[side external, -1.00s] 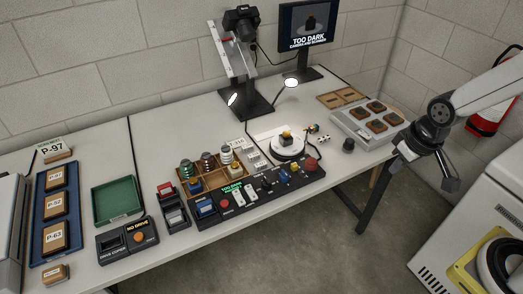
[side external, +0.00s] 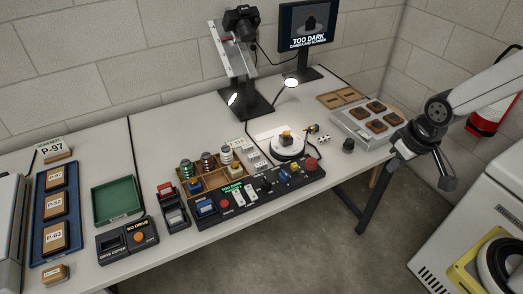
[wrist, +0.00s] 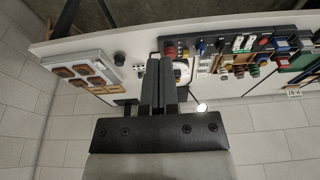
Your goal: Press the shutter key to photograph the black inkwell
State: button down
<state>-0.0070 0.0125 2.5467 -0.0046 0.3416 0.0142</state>
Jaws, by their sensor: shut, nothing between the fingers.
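A dark control panel (side external: 259,196) runs along the front of the table, with red, white, blue and yellow controls. A large red button (side external: 312,164) is at its right end; I cannot read which control is the shutter key. A round white turntable (side external: 288,152) behind the panel carries a small dark object with an orange-yellow part (side external: 287,137). A small black round object (side external: 348,145), possibly the inkwell, stands to the right.
A black camera (side external: 241,22) is on a stand behind the turntable, with two lit lamps (side external: 291,83). A grey tray with brown pieces (side external: 344,117) lies at the table's right end. A white machine (side external: 450,235) stands at lower right. A red extinguisher (side external: 491,115) hangs on the wall.

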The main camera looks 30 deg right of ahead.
jog(key=w+a+f+t, duration=0.1)
jog(key=w+a, duration=0.1)
jog(key=w, duration=0.3)
jog(key=w+a+t, duration=0.1)
jog(key=w+a, duration=0.2)
jog(key=w, duration=0.1)
jog(key=m+t+y, duration=0.2)
jog(key=t+y, duration=0.1)
jog(key=y, duration=0.2)
send_over(226, 205)
notch_tip(226, 205, down, 11)
jog(key=shift+d+r, duration=0.1)
jog(key=shift+r, duration=0.1)
jog(key=shift+f, duration=0.1)
jog(key=shift+f, duration=4.25)
